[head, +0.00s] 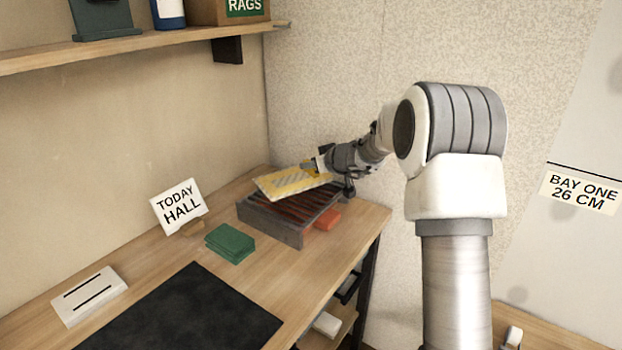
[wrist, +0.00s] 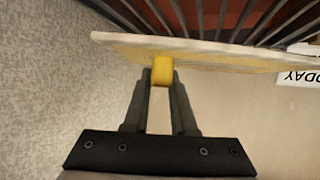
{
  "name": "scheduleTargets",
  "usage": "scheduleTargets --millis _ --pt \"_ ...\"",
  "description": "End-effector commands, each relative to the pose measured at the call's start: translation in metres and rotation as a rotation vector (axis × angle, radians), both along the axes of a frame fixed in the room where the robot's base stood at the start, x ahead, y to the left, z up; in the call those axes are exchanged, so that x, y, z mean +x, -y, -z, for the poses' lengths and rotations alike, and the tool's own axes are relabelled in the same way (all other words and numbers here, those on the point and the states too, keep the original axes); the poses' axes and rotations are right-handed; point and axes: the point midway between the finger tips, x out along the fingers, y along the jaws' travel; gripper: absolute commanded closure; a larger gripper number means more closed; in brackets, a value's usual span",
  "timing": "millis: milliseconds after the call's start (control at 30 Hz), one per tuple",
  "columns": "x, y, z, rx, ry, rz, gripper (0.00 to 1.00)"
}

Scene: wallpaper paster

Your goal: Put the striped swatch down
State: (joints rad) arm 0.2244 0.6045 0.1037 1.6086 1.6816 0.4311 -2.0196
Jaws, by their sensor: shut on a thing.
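A flat yellow swatch (head: 290,181) with paler patches is held over a grey slatted rack (head: 272,229) at the back of the bench. I cannot tell whether its pattern is stripes. My gripper (head: 322,166) is shut on its far right edge. In the wrist view, my gripper (wrist: 161,88) pinches a yellow tab (wrist: 162,72) on the edge of the pale board. The dark slats of the rack (wrist: 208,18) show beyond it, with red-brown between them. The swatch is tilted slightly; whether it touches the rack is hidden.
A small orange-red block (head: 328,220) lies right of the rack. Green pads (head: 230,243), a TODAY HALL card (head: 179,207), a white slotted block (head: 90,296) and a black mat (head: 188,315) are on the bench (head: 145,253). A shelf (head: 140,40) runs above on the left.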

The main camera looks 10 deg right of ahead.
Motion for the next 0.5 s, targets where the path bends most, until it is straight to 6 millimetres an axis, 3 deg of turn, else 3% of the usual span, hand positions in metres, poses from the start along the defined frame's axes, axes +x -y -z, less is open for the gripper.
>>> scheduleTargets --millis 200,500 --pt "0.000 -0.001 0.035 0.003 -0.003 0.000 1.00" --pt "0.000 0.000 0.038 0.000 0.000 -0.001 1.00"
